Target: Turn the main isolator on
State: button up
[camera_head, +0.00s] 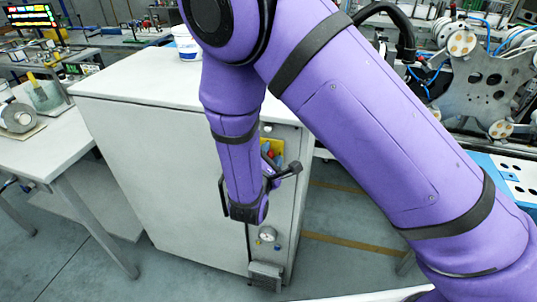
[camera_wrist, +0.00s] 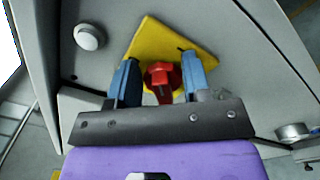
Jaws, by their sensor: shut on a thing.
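The main isolator is a red rotary knob (camera_wrist: 162,74) on a yellow plate (camera_wrist: 150,38), fixed to the grey cabinet face. In the wrist view the plate looks like a tilted square. My gripper (camera_wrist: 161,68) has its two blue-grey fingers on either side of the red knob and is shut on it. The fingers and the dark gripper bar hide part of the knob and the lower plate. The knob's on or off position cannot be read.
The isolator is on the narrow side of a white cabinet (camera_head: 150,110). A pale round button (camera_wrist: 90,37) is near the plate. A white tub (camera_head: 187,45) stands on top. A bench (camera_head: 45,145) is at left.

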jog(key=m, duration=0.4)
jog(key=shift+s+d+f+m, duration=0.1)
jog(key=shift+d+f+m, duration=0.1)
jog(key=shift+f+m, duration=0.3)
jog(key=shift+m, duration=0.8)
jog(key=shift+f+m, duration=0.15)
jog(key=shift+m, duration=0.75)
jog(key=o, duration=0.9)
jog(key=shift+s, duration=0.1)
jog(key=v, duration=1)
jog(key=shift+s+a, duration=0.1)
jog(key=shift+s, duration=0.2)
jog(key=shift+r, duration=0.1)
